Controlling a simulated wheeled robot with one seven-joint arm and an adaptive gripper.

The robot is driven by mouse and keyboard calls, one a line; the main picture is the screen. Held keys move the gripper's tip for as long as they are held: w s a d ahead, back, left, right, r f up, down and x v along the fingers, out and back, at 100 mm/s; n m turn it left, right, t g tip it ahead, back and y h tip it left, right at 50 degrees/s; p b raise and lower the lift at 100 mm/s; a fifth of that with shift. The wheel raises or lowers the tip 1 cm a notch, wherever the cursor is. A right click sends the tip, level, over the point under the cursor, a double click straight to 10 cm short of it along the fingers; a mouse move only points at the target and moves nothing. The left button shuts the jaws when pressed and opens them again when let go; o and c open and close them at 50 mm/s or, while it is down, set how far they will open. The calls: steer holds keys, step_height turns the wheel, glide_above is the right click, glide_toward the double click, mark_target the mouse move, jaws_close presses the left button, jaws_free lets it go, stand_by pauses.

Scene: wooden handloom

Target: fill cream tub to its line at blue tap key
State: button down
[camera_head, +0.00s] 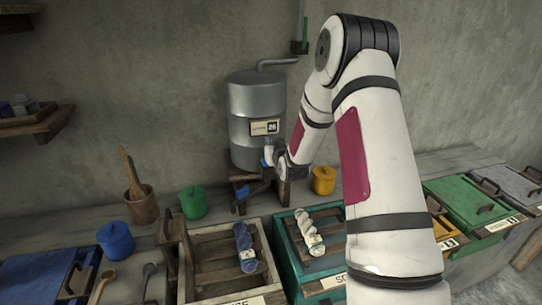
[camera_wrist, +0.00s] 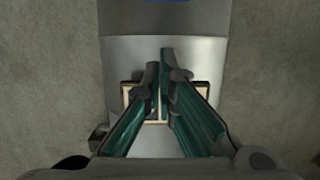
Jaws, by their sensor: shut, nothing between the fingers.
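A grey metal drum (camera_head: 257,110) with a printed label (camera_head: 265,127) stands on a wooden stand against the wall. My gripper (camera_wrist: 162,68) is shut and empty in front of the drum, its teal-padded fingers overlapping the label in the wrist view. In the head view my wrist hides part of the drum's lower front. Small blue pieces show there, one beside my wrist (camera_head: 265,162) and one lower on the stand (camera_head: 241,192); I cannot tell which is the tap key. A blue edge (camera_wrist: 167,1) shows at the top of the wrist view. I cannot make out the cream tub.
Green (camera_head: 193,202), blue (camera_head: 115,240) and yellow (camera_head: 323,180) lidded pots stand around. Twisted skeins, blue (camera_head: 245,247) and cream (camera_head: 309,231), lie on wooden and teal crates in front. A brown pot (camera_head: 142,204) with wooden tools stands left. My arm hides the right middle.

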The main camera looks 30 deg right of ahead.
steer(key=shift+s+f, duration=0.2)
steer(key=shift+f, duration=1.6)
steer(key=shift+f, duration=0.1)
